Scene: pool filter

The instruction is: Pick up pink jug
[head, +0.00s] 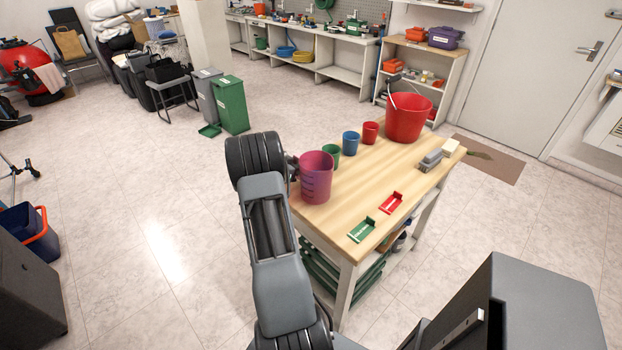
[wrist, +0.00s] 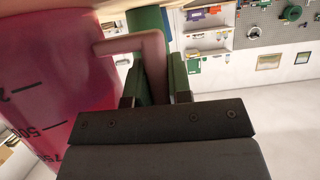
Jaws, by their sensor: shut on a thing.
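The pink jug (head: 316,178) is upright at the near left edge of the wooden table, with dark measuring marks on its side. I cannot tell whether its base touches the tabletop. My gripper (head: 294,168) is at the jug's left side, mostly hidden behind my wrist in the head view. In the wrist view, the jug (wrist: 55,75) fills the left side, and its handle (wrist: 150,58) runs down between the two fingers of my gripper (wrist: 157,92). The fingers are shut on this handle.
On the wooden table (head: 345,205) stand a green cup (head: 331,155), a blue cup (head: 351,143), a red cup (head: 370,132) and a red bucket (head: 407,118). The floor left of the table is clear.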

